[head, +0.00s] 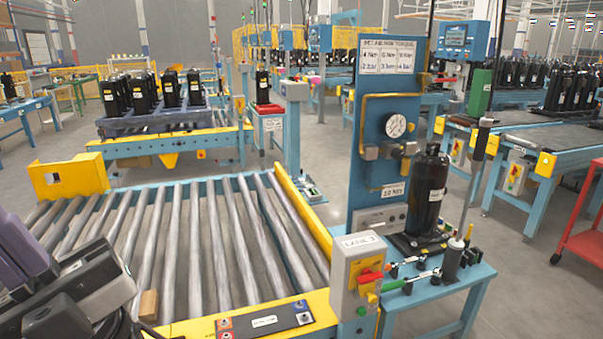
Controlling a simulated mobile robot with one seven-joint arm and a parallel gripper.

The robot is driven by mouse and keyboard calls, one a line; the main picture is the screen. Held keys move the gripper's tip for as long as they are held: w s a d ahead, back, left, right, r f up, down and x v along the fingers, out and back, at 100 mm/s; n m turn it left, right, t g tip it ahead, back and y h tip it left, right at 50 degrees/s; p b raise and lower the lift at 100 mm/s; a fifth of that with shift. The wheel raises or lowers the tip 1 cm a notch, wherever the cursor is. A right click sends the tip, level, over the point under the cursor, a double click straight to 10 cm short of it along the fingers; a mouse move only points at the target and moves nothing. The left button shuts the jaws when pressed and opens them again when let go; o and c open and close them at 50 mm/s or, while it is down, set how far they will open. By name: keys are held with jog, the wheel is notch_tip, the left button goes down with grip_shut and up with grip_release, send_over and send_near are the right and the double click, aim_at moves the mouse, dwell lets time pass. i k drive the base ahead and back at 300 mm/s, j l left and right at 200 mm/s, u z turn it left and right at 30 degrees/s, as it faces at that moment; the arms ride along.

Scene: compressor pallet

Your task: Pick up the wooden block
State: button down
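The wooden block (149,305) is a small tan piece near the front left of the grey roller conveyor (211,238). It rests on or between the rollers, close to the yellow front rail. Dark and purple parts of my arm fill the lower left corner, just left of the block. I cannot make out my gripper's fingertips among these parts, so its opening does not show. The block's surface is largely in view, and nothing visibly grips it.
A grey control box (357,270) with a red switch stands right of the conveyor. A blue bench (466,272) holds a black compressor (428,190) and tools. Yellow guards (68,178) edge the conveyor. Most rollers are bare.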

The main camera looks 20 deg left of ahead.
aim_at(149, 304)
jog(key=u, duration=1.5)
